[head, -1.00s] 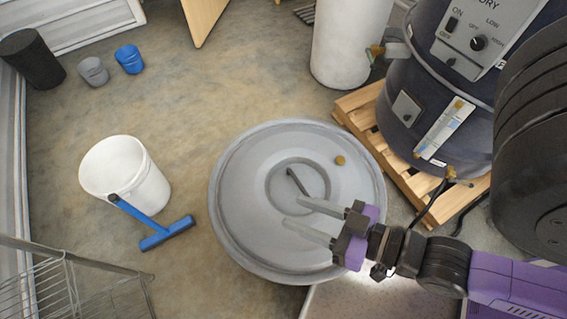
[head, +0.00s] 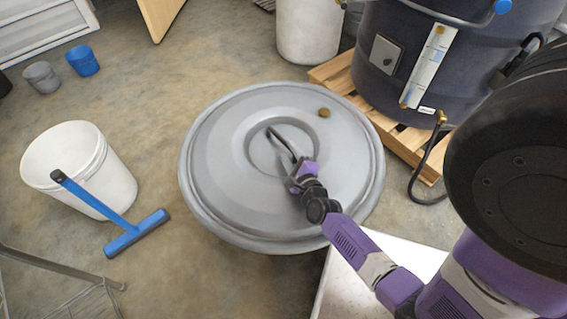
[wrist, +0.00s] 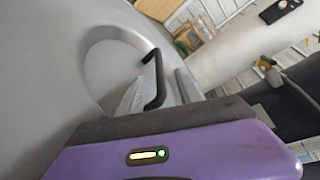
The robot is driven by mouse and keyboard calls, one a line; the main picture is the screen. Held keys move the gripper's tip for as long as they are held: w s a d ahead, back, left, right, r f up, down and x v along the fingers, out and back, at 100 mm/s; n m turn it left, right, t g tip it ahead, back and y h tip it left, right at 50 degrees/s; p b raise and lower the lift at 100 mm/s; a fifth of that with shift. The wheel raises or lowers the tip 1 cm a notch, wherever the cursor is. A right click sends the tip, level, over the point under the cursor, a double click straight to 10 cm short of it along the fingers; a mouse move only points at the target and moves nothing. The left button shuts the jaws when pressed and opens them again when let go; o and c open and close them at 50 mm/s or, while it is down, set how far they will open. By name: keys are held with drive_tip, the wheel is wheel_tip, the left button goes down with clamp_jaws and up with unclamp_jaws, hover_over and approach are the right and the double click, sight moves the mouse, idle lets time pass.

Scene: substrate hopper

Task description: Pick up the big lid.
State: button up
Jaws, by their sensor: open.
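The big lid (head: 220,165) is a round grey disc with a raised ring. It has a thin dark handle (head: 281,140) at its middle and a small brass cap (head: 324,113) near its edge. My gripper (head: 297,166) is low over the lid, at the near end of the handle. In the wrist view the black handle (wrist: 155,72) appears between the two pale fingers of my gripper (wrist: 160,88). The jaws are open. Whether a finger touches the handle cannot be told, and the fingertips are mostly hidden in the head view.
Blue (head: 83,60) and grey (head: 41,77) cups are farther back. A dark machine (head: 400,50) on a wooden pallet (head: 335,75) is at the right. Floor between is clear.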

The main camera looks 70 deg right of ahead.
sight(282, 141)
drive_tip(key=shift+w+d+f, duration=0.2)
drive_tip(key=shift+d+f, duration=0.15)
drive_tip(key=shift+d, duration=0.3)
drive_tip(key=b+x, duration=0.3)
drive_tip(key=x, duration=0.3)
drive_tip(key=shift+w+d+f, duration=0.1)
drive_tip(key=shift+w+d, duration=0.1)
drive_tip(key=shift+w, duration=0.15)
clamp_jaws()
idle(0.6)
drive_tip(key=shift+w+r, duration=0.1)
drive_tip(key=shift+r, duration=0.15)
